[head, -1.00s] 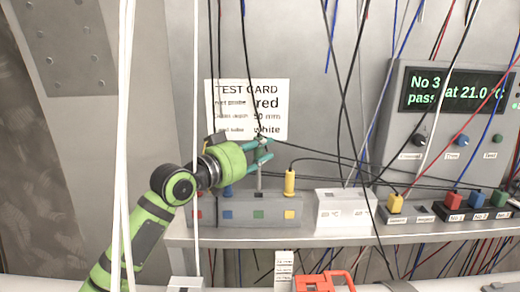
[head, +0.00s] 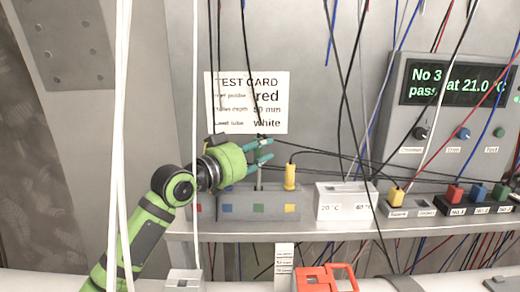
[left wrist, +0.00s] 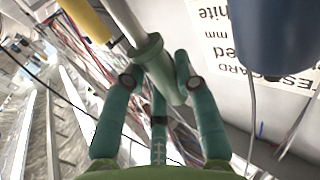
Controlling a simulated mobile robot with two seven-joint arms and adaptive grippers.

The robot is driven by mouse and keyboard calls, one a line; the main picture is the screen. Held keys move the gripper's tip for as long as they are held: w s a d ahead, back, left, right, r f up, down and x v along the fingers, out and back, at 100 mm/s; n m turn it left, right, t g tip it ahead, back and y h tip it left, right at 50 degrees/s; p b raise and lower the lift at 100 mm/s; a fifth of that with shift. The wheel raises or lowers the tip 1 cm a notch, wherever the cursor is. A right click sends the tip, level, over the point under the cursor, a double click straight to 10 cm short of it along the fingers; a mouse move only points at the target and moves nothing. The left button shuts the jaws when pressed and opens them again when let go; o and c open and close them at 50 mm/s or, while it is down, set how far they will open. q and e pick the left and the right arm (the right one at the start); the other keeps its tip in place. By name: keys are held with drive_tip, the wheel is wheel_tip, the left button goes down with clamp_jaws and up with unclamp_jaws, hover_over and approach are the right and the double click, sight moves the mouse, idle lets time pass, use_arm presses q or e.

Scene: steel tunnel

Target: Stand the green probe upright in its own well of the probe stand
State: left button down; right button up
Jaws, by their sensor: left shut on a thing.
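The green probe is upright in my left gripper (head: 264,150), which is shut on its green handle (left wrist: 152,62). Its pale metal shaft (head: 259,178) points down to the grey probe stand (head: 272,197), above the green-marked place. I cannot tell how far the tip is inside the well. In the left wrist view the fingers close around the handle and the shaft (left wrist: 126,20) runs away toward the stand. The yellow probe (head: 290,176) stands upright just right of it. A blue probe (left wrist: 285,32) shows close by in the left wrist view. My right gripper is not in view.
A test card (head: 270,110) hangs on the wall behind. A white block (head: 340,203) stands right of the stand on the shelf (head: 310,228). Black cables cross near the probes, and white cables (head: 122,130) hang before my left arm. A red frame (head: 327,280) lies in front.

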use_arm(q)
drive_tip(key=shift+s+f+b, duration=0.1)
drive_tip(key=shift+f+b, duration=0.7)
drive_tip(key=shift+f, duration=0.55)
drive_tip(key=c, duration=0.9)
unclamp_jaws()
drive_tip(key=shift+s+a, duration=0.1)
drive_tip(key=shift+s+a, duration=0.1)
drive_tip(key=shift+a, duration=0.1)
drive_tip(key=v, duration=1.1)
drive_tip(key=shift+s+r, duration=0.2)
drive_tip(key=shift+s, duration=0.05)
